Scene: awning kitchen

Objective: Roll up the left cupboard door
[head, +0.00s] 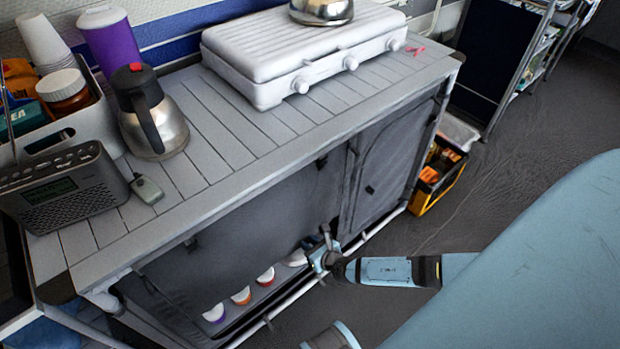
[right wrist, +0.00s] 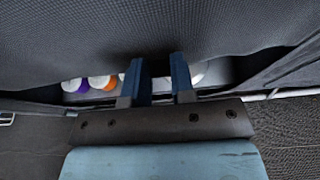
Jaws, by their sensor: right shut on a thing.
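The left cupboard door (head: 235,232) is a dark grey fabric panel on the front of the slatted cupboard (head: 225,130). It hangs down, and its lower edge is a little above the cupboard floor. In the right wrist view the door (right wrist: 120,40) fills the top of the picture. My right gripper (head: 326,248) is at the lower right part of this door. In the right wrist view its two blue fingers (right wrist: 162,80) are shut on the fabric's lower edge; the exact contact is partly hidden. My left gripper is not in view.
Several white cups with coloured bands (head: 241,295) show in the gap below the door. The right cupboard door (head: 385,165) is closed. A stove (head: 300,55), a kettle (head: 155,115) and a radio (head: 62,190) stand on top. A yellow-black crate (head: 437,175) stands right of the cupboard.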

